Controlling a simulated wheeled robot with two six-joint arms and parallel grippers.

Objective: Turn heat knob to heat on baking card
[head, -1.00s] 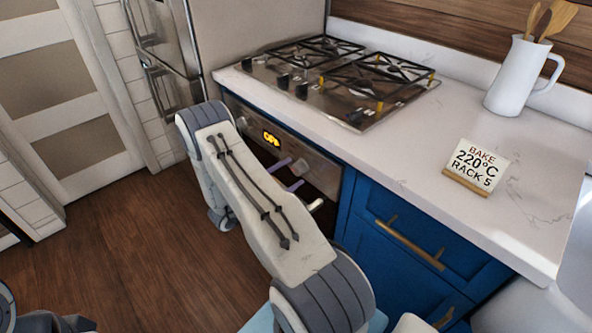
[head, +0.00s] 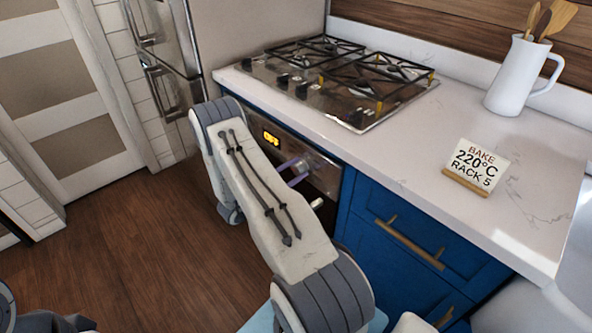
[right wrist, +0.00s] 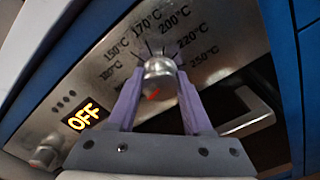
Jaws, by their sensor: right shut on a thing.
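The baking card (head: 476,168) stands on the counter and reads BAKE 220°C RACK 5. My right gripper (right wrist: 158,82) is shut on the knob, one purple finger on each side. My left gripper is not in view.
A second knob (right wrist: 45,154) sits on the panel left of the display. The oven handle (right wrist: 250,115) is close to the right finger. Above are the counter and gas hob (head: 345,85); a white jug (head: 516,80) of wooden utensils stands at the back right.

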